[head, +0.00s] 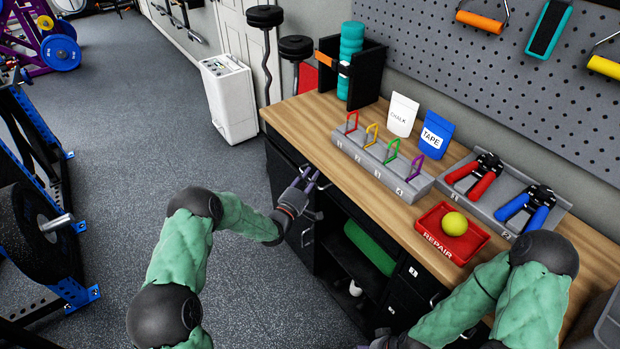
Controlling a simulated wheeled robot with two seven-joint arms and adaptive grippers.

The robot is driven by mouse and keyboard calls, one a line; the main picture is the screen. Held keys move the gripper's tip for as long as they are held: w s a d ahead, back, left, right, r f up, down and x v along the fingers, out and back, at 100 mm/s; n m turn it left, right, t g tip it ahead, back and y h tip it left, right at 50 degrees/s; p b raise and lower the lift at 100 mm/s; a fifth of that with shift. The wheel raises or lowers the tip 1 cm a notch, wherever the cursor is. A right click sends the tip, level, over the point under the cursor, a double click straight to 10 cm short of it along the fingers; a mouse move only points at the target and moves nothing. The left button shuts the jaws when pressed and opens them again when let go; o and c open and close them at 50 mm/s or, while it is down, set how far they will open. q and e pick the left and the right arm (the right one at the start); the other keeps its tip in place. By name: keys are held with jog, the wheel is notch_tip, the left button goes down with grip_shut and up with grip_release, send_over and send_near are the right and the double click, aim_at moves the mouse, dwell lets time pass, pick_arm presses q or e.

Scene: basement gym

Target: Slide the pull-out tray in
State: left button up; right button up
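The workbench (398,208) has a dark cabinet with an open bay under its wooden top. A dark, flat shelf-like surface (366,277) shows in the bay; I cannot tell for sure whether it is the pull-out tray or how far out it stands. A green object (369,247) lies in the bay. My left gripper (312,176) is at the cabinet front, left of the bay, just below the bench edge. Its fingers look apart, with nothing seen between them. My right gripper (388,341) is only partly in view at the bottom edge; its fingers cannot be made out.
On the bench are a red REPAIR tray (433,243) with a yellow ball, a grey rack (350,150) of coloured clips and a tool holder (487,209). Drawers (404,294) are right of the bay. A weight rack (40,150) stands left; the floor between is clear.

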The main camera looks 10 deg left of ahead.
pick_arm(q)
jog(key=v, duration=1.2)
jog(key=s+d+f+m+g+y+p, duration=0.1)
jog(key=s+d+f+m+g, duration=0.25)
jog(key=f, duration=0.35)
jog(key=s+d+f+m+g+y+p, duration=0.1)
jog(key=s+d+f+m+g, duration=0.1)
jog(key=s+f+g, duration=0.45)
jog(key=s+d+f+m+g, duration=0.2)
jog(key=s+g, duration=0.1)
jog(key=s, duration=0.4)
jog(key=s+d+f+m+g+p, duration=0.1)
jog(key=s+d+f+m+g, duration=0.1)
jog(key=s, duration=0.5)
jog(key=s+d+f+m+g, duration=0.2)
jog(key=s+m+g, duration=0.1)
jog(key=s, duration=0.4)
jog(key=shift+s+f+g, duration=0.25)
jog(key=shift+f+g, duration=0.05)
jog(key=shift+w+m, duration=0.1)
jog(key=shift+m, duration=0.15)
